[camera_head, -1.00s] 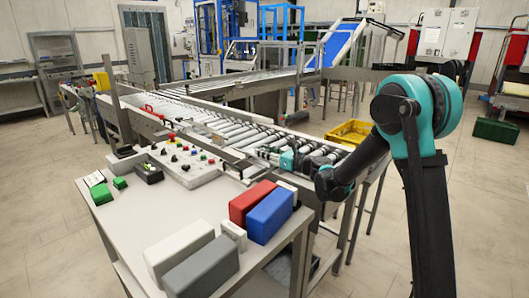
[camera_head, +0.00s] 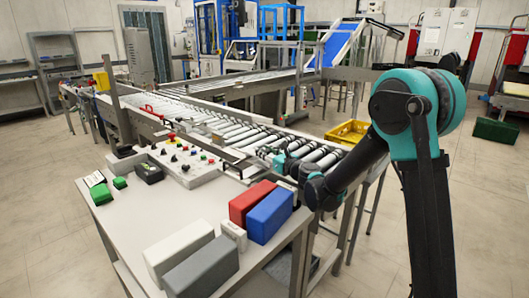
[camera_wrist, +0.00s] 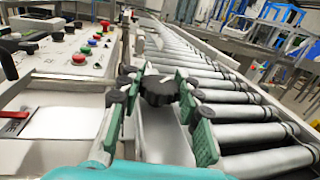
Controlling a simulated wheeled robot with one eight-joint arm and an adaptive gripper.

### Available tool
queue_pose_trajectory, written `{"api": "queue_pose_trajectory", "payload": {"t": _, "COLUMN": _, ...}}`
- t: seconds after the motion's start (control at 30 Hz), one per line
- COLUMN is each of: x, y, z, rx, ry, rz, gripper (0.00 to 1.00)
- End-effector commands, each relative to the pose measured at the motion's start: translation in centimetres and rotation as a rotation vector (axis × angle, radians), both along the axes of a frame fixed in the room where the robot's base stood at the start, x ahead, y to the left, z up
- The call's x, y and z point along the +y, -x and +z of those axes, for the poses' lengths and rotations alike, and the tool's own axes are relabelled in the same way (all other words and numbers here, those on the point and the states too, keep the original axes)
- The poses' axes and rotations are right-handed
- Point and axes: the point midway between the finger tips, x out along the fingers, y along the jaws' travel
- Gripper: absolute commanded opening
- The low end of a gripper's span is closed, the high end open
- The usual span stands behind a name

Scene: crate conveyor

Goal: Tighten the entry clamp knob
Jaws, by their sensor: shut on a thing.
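The entry clamp knob (camera_wrist: 159,91) is black with a lobed rim and sits at the near end of the roller conveyor in the wrist view. My gripper (camera_wrist: 157,84) has its two green-padded fingers on either side of the knob and is shut on it. In the head view my gripper (camera_head: 281,160) is small and sits at the conveyor's near edge, by the end of the table. The knob cannot be made out there. The clamp parts under the knob are mostly hidden.
The roller conveyor (camera_wrist: 232,92) runs away to the right of the knob. A control panel (camera_head: 187,165) with several coloured buttons lies to the left. Red (camera_head: 247,201), blue (camera_head: 270,216) and grey (camera_head: 201,270) blocks stand on the table. A yellow crate (camera_head: 347,132) is beyond the conveyor.

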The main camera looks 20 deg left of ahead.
Motion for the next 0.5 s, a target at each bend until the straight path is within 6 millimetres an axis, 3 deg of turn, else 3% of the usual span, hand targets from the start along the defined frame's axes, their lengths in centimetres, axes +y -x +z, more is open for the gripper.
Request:
{"api": "queue_pose_trajectory", "payload": {"t": 0.03, "x": -0.01, "y": -0.02, "z": 0.0, "rx": 0.0, "ry": 0.0, "rz": 0.0, "gripper": 0.35}}
{"api": "queue_pose_trajectory", "payload": {"t": 0.2, "x": 0.0, "y": -0.02, "z": 0.0, "rx": 0.0, "ry": 0.0, "rz": 0.0, "gripper": 0.56}}
{"api": "queue_pose_trajectory", "payload": {"t": 0.5, "x": -0.07, "y": 0.04, "z": 0.0, "rx": 0.0, "ry": 0.0, "rz": 0.001, "gripper": 0.56}}
